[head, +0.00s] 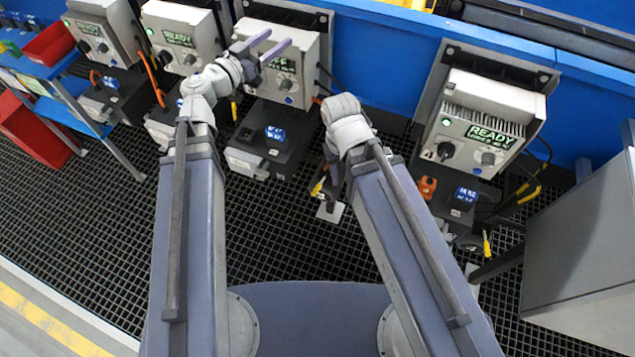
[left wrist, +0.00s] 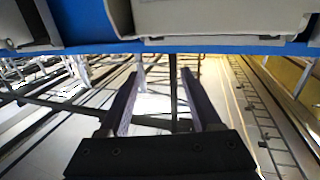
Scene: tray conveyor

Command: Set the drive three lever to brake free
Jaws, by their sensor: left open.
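The third drive cabinet (head: 303,50) is a light grey box on the blue wall, with a green display partly covered by my left gripper. My left gripper (head: 268,45) is in front of its upper part, open, its two purple-grey fingers apart. In the left wrist view the open gripper (left wrist: 165,85) has nothing gripped between its fingers. The dark motor unit (head: 270,135) with a blue label sits below the third cabinet. I cannot make out its brake lever. My right gripper (head: 325,192) hangs low beside this unit, mostly behind its own wrist, so its fingers are unclear.
Another cabinet (head: 490,105) reads READY, with an orange part (head: 427,187) on the unit below it. Two more cabinets stand to the left. A blue shelf (head: 85,95) with red bins is at far left. A grey panel (head: 580,240) stands at right. Dark grating covers the floor.

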